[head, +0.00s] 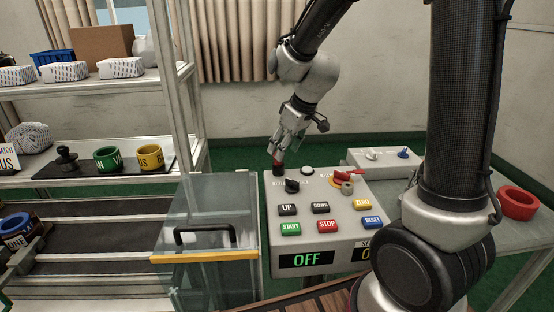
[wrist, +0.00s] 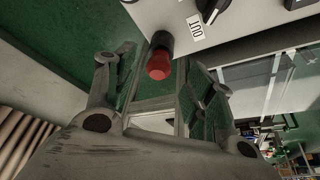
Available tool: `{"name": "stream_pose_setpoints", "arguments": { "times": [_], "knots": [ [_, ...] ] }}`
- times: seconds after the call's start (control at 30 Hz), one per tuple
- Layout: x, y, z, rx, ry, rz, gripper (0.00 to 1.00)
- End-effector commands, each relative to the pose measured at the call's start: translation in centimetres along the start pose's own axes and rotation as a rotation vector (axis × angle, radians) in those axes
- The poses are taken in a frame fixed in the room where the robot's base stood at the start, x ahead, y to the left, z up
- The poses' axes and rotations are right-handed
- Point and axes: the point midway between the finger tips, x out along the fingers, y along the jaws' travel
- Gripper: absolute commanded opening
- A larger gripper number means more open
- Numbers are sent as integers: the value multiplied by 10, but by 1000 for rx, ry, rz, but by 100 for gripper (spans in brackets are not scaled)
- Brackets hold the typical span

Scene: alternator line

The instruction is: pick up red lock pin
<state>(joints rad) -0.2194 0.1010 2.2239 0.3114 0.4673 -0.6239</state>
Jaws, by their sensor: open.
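The red lock pin (head: 278,164) stands at the far left corner of the grey control box, a red cap on a dark round base. In the wrist view the red cap (wrist: 158,66) shows between the fingers, near their tips. My gripper (head: 279,153) is open just above the pin and points down at it. In the wrist view its two fingers (wrist: 161,72) are spread, one on each side of the pin. I cannot tell whether either finger touches it.
The control box (head: 385,240) carries a black knob (head: 292,186), a red handle (head: 349,174) and several coloured buttons. A clear guard with a black handle (head: 205,233) stands to the left. A red ring (head: 518,203) lies at the right. Shelves with parts stand at the left.

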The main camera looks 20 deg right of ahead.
Motion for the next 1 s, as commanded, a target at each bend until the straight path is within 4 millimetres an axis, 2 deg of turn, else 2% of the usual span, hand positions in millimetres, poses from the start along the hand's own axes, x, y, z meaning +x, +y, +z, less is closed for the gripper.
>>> {"name": "stream_pose_setpoints", "arguments": {
  "times": [0.1, 0.23, 0.53, 0.8, 1.0],
  "knots": [
    [20, -1, -3, -1, -3, -2, 54],
    [37, 0, -4, 0, -2, -1, 54],
    [42, 0, -4, 0, 0, 1, 54],
    [42, 0, -4, 0, 0, 0, 5],
    [42, 0, -4, 0, 0, 0, 4]
  ]
}}
